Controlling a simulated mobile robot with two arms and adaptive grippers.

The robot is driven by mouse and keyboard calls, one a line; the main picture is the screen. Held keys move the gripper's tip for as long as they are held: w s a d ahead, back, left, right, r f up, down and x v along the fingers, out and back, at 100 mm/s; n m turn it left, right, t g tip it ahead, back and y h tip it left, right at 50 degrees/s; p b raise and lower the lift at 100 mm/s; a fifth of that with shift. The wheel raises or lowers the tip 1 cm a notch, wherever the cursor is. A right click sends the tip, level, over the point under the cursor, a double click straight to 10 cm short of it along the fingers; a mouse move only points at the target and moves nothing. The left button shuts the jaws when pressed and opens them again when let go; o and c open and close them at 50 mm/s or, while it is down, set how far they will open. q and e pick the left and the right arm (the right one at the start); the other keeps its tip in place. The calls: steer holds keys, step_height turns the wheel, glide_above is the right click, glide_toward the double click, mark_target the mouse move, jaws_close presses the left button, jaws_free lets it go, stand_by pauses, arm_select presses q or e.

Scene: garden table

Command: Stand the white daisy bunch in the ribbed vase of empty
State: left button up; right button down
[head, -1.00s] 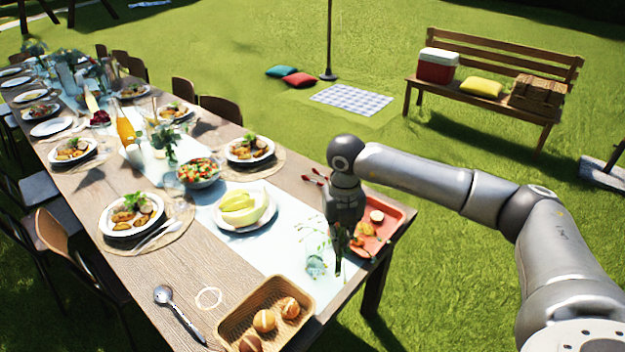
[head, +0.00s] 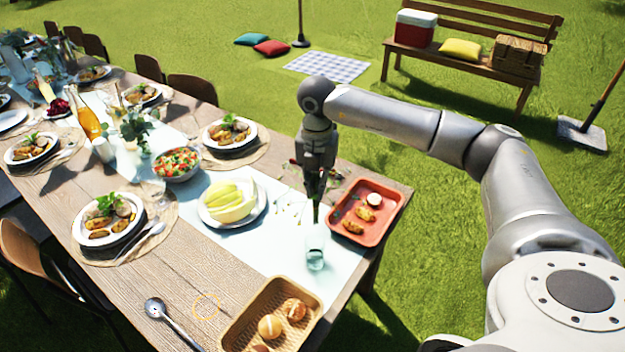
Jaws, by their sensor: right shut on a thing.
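My right gripper (head: 316,188) points down over the near right part of the table. It is shut on a thin bunch (head: 291,207) of green stems with tiny pale blossoms, which I take for the daisy bunch. The blossoms spread to the left of the fingers, and the fingers hide part of the stems. A clear, blue-green glass vessel (head: 316,250) stands upright on the pale runner right below the gripper. The stems come down close to its rim; I cannot tell whether they are inside. Ribs on the glass are too small to make out. My left gripper is not in view.
A red tray (head: 386,221) with food lies just right of the vessel. A wicker basket (head: 246,322) with rolls is in front, and a plate of melon (head: 215,217) is to the left.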

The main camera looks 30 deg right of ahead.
mark_target(315, 221)
step_height(315, 221, down, 5)
steer(key=b, duration=0.2)
steer(key=shift+w+b, duration=0.1)
steer(key=shift+b, duration=0.3)
steer(key=shift+f+b, duration=0.45)
steer(key=shift+f, duration=0.25)
steer(key=shift+f+b, duration=0.5)
steer(key=shift+f, duration=0.15)
steer(key=shift+f+b, duration=0.5)
steer(key=shift+f, duration=0.15)
arm_select(q)
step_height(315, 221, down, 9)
steer(key=b, duration=0.3)
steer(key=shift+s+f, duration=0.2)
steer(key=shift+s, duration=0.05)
arm_select(e)
steer(key=shift+f, duration=2.5)
